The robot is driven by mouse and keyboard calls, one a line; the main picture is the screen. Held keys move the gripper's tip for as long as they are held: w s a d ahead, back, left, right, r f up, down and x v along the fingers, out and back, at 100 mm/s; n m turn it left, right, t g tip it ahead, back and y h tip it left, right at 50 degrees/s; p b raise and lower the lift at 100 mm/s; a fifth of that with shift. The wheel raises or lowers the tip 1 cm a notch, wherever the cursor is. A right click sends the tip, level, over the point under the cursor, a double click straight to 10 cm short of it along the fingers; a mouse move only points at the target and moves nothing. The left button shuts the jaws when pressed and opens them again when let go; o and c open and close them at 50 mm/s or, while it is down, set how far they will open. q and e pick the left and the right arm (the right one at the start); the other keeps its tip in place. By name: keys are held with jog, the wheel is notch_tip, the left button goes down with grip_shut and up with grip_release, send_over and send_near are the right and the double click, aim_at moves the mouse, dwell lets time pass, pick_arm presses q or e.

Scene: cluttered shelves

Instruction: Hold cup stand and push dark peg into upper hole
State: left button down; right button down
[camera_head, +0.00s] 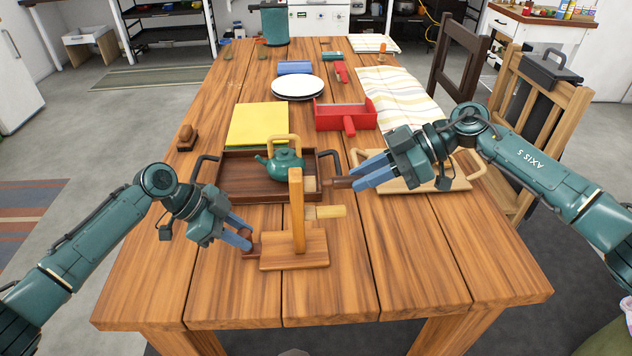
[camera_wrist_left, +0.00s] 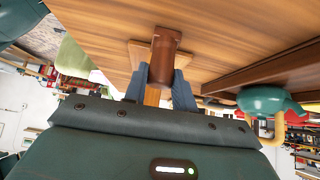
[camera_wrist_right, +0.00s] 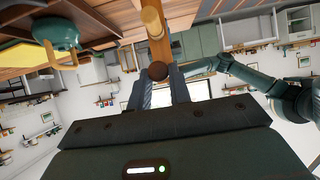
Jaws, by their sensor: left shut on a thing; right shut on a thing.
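The cup stand (camera_head: 297,215) is an upright light-wood post on a flat base (camera_head: 305,251). A pale peg (camera_head: 327,211) sticks out of the post to the right at mid height. My left gripper (camera_head: 246,239) is shut on a dark brown grip piece (camera_wrist_left: 166,45) at the left edge of the base. My right gripper (camera_head: 356,181) is shut on the dark peg (camera_head: 336,183), which lies roughly level and points left at the post, above the pale peg. The peg's end (camera_wrist_right: 157,71) shows between the fingers in the right wrist view. The upper hole cannot be seen.
A dark tray (camera_head: 243,186) with a green teapot (camera_head: 282,165) stands close behind the stand. A light board (camera_head: 425,181) lies under my right gripper. A red box (camera_head: 345,115), yellow mat (camera_head: 257,126) and white plates (camera_head: 298,87) are farther back.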

aim_at(348, 177)
jog(key=shift+a, duration=1.5)
dwell(0.9)
jog(key=c, duration=1.2)
grip_release()
jog(key=shift+d, duration=0.1)
jog(key=v, duration=1.2)
pick_arm(q)
jog(key=c, duration=1.1)
grip_release()
jog(key=shift+o, duration=0.2)
